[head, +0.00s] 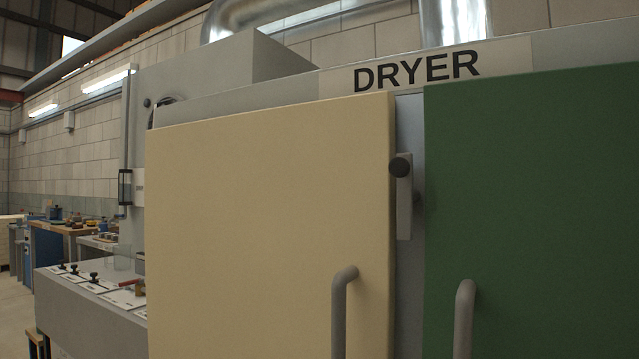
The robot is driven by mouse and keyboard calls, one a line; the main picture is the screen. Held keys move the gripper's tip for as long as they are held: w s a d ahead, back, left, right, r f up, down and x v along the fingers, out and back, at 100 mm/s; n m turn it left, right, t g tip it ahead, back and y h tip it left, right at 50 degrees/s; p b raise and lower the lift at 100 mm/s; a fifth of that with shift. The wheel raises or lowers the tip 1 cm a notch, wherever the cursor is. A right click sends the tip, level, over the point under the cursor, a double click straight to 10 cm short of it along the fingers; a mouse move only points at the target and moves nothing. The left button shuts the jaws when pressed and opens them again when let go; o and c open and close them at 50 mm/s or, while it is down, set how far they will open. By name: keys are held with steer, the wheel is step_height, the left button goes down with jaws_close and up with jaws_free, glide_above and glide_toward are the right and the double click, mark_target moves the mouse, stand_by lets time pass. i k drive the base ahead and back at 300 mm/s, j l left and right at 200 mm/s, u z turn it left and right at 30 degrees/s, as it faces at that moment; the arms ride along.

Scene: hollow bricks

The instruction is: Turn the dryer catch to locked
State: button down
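The dryer (240,105) fills the right and middle of the head view, with its name on a pale label. Its front has a cream door (265,230) on the left and a green door (540,200) on the right. The catch (404,210) is a grey bar with a dark round knob (400,167) near its top. It hangs upright in the gap between the doors, close to the cream door's right edge. The cream door looks shut or nearly so; I cannot tell exactly. My gripper is not in view.
The cream door has a grey bar handle (339,310) at its lower right; the green door has one (464,315) at its lower left. Both stick out below the catch. A grey bench (85,305) with labelled cards and small items stands at left.

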mark_target(401, 166)
steer(key=i+j, duration=0.2)
steer(key=j, duration=0.2)
steer(key=i+j, duration=0.15)
steer(key=j, duration=0.25)
steer(key=i+j, duration=0.2)
steer(key=j, duration=0.2)
